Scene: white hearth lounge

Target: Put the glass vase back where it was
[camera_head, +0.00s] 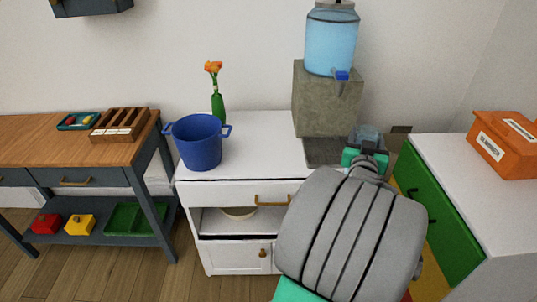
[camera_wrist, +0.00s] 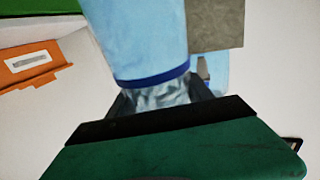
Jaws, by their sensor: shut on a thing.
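My gripper (camera_head: 366,156) is at the right end of the white cabinet, shut on a clear pale-blue glass vessel (camera_head: 368,133), which appears to be the glass vase. It is beside the stone block, near the dark drip tray; whether it touches anything below is hidden by my arm. In the wrist view the vessel (camera_wrist: 140,40) is large, pale blue with a dark blue band, between the dark jaws (camera_wrist: 163,100). A green vase (camera_head: 218,106) with an orange flower stands at the back of the cabinet.
A blue two-handled pot (camera_head: 198,146) stands at the cabinet's (camera_head: 255,151) left front. A blue water tank (camera_head: 331,42) with a tap sits on the stone block (camera_head: 322,110), above the drip tray (camera_head: 320,152). An orange box (camera_head: 505,145) is at right. The cabinet top's middle is clear.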

